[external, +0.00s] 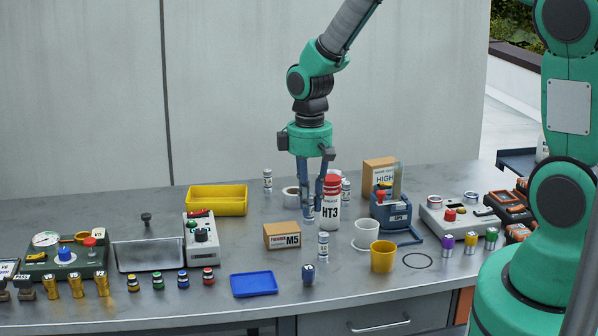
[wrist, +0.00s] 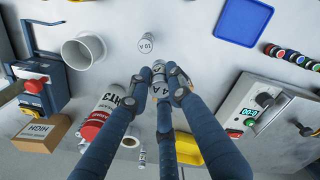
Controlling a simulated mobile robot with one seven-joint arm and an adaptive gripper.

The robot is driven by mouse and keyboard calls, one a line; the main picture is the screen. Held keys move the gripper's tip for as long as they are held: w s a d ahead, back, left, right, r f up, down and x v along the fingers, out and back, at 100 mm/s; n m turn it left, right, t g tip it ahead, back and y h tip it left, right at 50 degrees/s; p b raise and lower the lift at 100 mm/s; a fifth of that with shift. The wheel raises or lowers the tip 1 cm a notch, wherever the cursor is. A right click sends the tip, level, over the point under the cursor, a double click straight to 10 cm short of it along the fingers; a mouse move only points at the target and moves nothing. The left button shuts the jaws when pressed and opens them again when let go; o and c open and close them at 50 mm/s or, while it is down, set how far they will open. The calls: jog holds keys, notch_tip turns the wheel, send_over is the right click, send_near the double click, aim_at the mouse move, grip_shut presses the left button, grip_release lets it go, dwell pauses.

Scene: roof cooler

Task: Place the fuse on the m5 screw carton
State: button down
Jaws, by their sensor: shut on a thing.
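My gripper (external: 311,222) points down over the table, with its fingers closed around a small fuse (wrist: 159,84). The fuse is a white cylinder with metal ends and a dark label, seen partly between the fingertips in the wrist view. The m5 screw carton (external: 282,236) is a small brown cardboard box with a white M5 label, standing on the table just left of my gripper and nearer the camera. Its top looks bare. I cannot make out the carton in the wrist view.
The white and red HT3 grease bottle (external: 332,207) stands close right of my fingers. Another fuse (external: 323,244) stands right of the carton. A white cup (external: 367,234), yellow cup (external: 383,256), blue tray (external: 254,283) and yellow bin (external: 217,200) are around.

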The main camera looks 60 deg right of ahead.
jog(key=w, duration=0.3)
jog(key=w+d, duration=0.1)
jog(key=w, duration=0.2)
jog(key=w+d+f, duration=0.1)
jog(key=w, duration=0.2)
jog(key=shift+d, duration=0.1)
jog(key=shift+f, duration=1.7)
jog(key=shift+f, duration=0.2)
jog(key=c, duration=1.6)
grip_release()
jog(key=shift+r, duration=0.15)
notch_tip(320, 180, up, 12)
jog(key=shift+r, duration=0.1)
